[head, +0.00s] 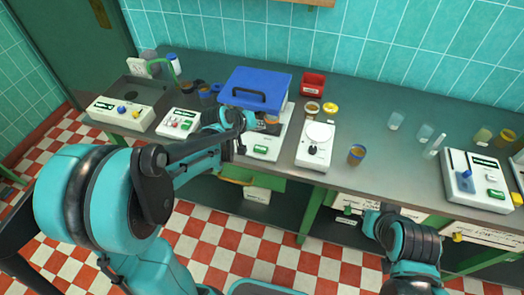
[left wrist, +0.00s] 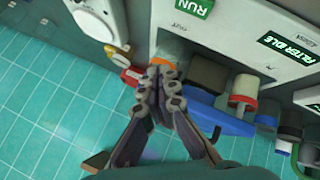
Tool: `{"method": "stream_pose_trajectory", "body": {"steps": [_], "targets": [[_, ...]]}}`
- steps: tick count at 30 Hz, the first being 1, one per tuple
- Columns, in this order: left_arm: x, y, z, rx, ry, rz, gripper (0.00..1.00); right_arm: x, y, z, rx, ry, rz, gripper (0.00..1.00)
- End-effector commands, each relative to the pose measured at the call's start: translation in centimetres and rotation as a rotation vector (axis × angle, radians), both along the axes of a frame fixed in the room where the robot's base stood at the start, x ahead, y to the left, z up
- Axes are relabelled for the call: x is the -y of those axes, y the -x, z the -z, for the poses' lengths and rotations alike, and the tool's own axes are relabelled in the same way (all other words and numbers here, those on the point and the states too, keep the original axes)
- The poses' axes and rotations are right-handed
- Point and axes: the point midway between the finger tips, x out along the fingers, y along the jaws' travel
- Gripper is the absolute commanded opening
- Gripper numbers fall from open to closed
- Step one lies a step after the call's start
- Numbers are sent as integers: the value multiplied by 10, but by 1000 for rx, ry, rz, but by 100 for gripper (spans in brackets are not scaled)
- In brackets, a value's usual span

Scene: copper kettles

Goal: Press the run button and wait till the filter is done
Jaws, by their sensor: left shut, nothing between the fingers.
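The filter machine with a blue lid (head: 254,88) stands on the steel bench in the head view. Its pale front panel carries a green button (head: 262,150). In the left wrist view the green RUN button (left wrist: 193,8) is at the top edge, and a dark display (left wrist: 288,55) reads FILTER IDLE. My left gripper (head: 240,122) is in front of the machine, covering part of its front. In the left wrist view its fingertips (left wrist: 160,88) are together and empty, apart from the RUN button in the picture. My right arm shows at the lower right; its gripper cannot be made out.
A white balance (head: 314,148) stands right of the machine, with a red bin (head: 313,83) behind it. A device with coloured buttons (head: 178,123) is on the left.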

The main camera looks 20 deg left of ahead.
Motion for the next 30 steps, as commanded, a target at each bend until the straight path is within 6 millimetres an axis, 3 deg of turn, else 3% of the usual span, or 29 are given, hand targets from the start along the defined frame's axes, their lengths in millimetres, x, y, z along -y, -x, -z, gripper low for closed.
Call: {"method": "stream_pose_trajectory", "body": {"steps": [11, 24, 30], "targets": [[0, 0, 10, 0, -1, 0, 0, 0, 0, 9, 0, 0, 0, 0], [0, 0, 69, 0, -1, 0, 0, 0, 0, 57, 0, 0, 0, 0], [0, 0, 87, 0, -1, 0, 0, 0, 0, 71, 0, 0, 0, 0]]}}
